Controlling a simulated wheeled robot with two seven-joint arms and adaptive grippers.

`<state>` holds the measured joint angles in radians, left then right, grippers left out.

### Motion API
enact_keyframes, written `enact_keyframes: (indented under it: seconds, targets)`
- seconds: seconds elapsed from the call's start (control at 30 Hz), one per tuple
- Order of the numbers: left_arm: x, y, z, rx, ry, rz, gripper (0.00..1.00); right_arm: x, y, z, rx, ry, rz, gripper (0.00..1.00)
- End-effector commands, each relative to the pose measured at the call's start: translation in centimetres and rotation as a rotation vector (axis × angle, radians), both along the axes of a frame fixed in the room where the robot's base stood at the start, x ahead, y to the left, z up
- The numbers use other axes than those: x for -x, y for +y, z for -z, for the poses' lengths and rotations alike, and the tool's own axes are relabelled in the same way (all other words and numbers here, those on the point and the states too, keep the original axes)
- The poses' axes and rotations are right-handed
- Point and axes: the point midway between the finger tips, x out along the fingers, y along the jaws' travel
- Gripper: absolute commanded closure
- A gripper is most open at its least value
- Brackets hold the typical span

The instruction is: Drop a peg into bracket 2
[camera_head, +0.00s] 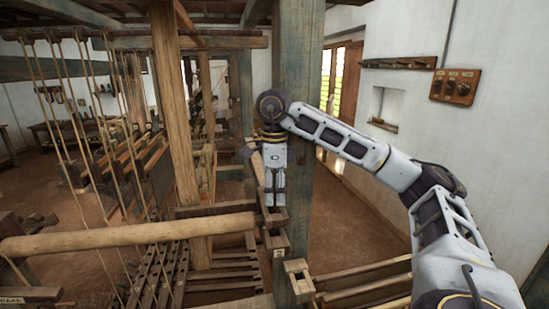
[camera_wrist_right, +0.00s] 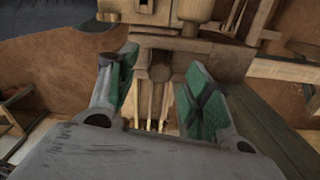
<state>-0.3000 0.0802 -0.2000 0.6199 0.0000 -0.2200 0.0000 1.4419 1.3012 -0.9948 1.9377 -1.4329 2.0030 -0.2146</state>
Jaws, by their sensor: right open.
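My right gripper (camera_head: 274,200) points down in front of the thick post, just above dark wooden blocks. One of these blocks, a bracket (camera_head: 277,253), carries a small pale label that looks like a 2. In the right wrist view the gripper (camera_wrist_right: 158,78) is open, its green-padded fingers apart. A short brown wooden piece with a rounded end (camera_wrist_right: 160,66) shows between the fingers; I cannot tell whether it is a peg. It does not appear gripped. My left gripper is not in view.
A pale notched wooden block (camera_head: 298,275) sits right of the labelled bracket. A thick round beam (camera_head: 130,233) crosses at left, with cords and treadles around it. The blue-grey post (camera_head: 296,60) stands close behind the gripper. A wall rack (camera_head: 398,63) hangs at right.

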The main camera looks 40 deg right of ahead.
Motion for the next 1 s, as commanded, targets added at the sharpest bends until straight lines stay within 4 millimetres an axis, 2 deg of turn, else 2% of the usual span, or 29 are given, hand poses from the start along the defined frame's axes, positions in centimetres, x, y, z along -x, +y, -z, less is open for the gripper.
enact_keyframes:
  seconds: [1.0]
  targets:
    - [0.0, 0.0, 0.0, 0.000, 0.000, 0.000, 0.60, 0.0, 0.0, -2.9, 0.000, -0.001, -0.001, 0.50]
